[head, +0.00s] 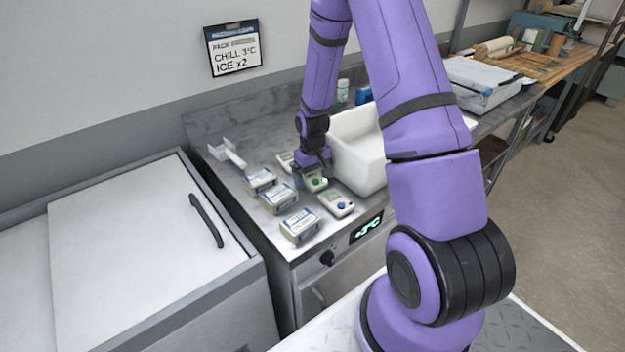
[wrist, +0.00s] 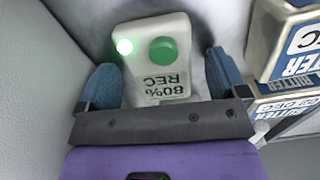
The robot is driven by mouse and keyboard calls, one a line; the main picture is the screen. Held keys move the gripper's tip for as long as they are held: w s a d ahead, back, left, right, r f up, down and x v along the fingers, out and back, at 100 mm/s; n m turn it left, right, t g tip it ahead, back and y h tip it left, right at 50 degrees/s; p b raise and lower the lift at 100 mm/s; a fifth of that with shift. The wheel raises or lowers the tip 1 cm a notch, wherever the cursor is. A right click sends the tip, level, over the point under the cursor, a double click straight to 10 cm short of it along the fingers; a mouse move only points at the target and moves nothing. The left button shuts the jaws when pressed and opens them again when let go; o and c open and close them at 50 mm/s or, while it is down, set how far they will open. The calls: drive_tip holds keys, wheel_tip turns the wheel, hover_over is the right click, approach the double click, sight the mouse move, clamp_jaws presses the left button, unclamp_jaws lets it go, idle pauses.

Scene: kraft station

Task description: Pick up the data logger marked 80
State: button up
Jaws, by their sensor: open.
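The data logger marked 80 (wrist: 158,60) is a small white device with a green button, a lit green light and the text "80% REC", upside down in the wrist view. In the head view this logger (head: 317,184) lies on the counter, partly hidden by my gripper. My gripper (wrist: 163,82) is open, with one blue finger on each side of the logger's lower end. In the head view my gripper (head: 312,174) is right over the logger.
Another logger with a blue button (head: 337,203) lies in front, and one more (head: 286,160) behind. Several butter boxes (head: 278,197) stand to the left; some show close by in the wrist view (wrist: 290,60). A white bin (head: 355,150) stands close on the right. A white scoop (head: 227,152) lies behind.

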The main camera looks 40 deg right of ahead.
drive_tip(key=shift+c, duration=0.2)
drive_tip(key=c, duration=1)
drive_tip(key=shift+r, duration=0.1)
